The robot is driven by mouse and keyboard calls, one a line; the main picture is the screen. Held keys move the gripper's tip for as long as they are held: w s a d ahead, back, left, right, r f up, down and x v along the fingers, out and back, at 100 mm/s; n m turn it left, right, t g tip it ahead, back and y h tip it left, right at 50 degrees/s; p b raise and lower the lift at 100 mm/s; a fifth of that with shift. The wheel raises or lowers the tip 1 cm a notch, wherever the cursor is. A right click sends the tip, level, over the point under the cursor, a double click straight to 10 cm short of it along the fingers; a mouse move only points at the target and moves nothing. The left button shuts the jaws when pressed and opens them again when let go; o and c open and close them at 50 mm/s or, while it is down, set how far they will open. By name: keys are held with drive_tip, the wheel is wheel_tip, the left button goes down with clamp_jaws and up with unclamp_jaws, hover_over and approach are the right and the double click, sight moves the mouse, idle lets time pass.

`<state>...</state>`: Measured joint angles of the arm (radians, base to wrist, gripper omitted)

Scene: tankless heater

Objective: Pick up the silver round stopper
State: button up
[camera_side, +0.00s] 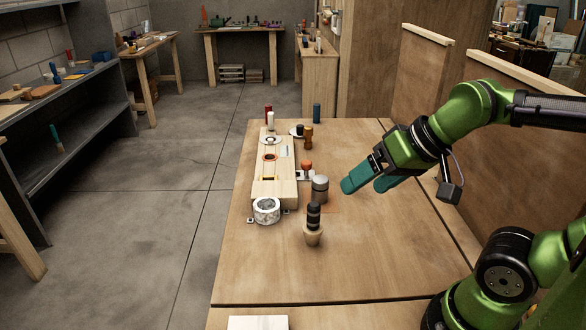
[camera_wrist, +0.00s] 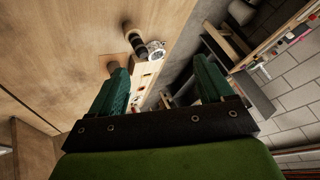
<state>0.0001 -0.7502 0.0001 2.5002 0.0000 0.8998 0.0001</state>
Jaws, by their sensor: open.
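The silver round stopper appears to be the grey cylinder (camera_side: 320,189) with a lighter top, standing upright on the wooden table just right of the long wooden block. My gripper (camera_side: 367,185) is to its right, apart from it and above the table, with teal fingers spread and nothing between them. In the wrist view the two fingers of my gripper (camera_wrist: 161,72) are wide apart.
A dark-topped piece on a wooden base (camera_side: 313,226) stands close in front of the stopper. A marbled white roll (camera_side: 266,210) is left of it. An orange-topped piece (camera_side: 306,167) is behind. The long wooden block (camera_side: 270,180) carries small parts. The table's right front is clear.

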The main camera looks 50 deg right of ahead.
drive_tip(key=n+g+h, duration=0.2)
drive_tip(key=n+g, duration=0.2)
drive_tip(key=g, duration=0.3)
hover_over(320, 178)
drive_tip(key=shift+f, duration=3.6)
wheel_tip(320, 178, down, 11)
drive_tip(key=shift+d+f, duration=0.1)
drive_tip(key=shift+s+f, duration=0.15)
drive_tip(key=shift+f, duration=2.55)
drive_tip(key=shift+c, duration=0.4)
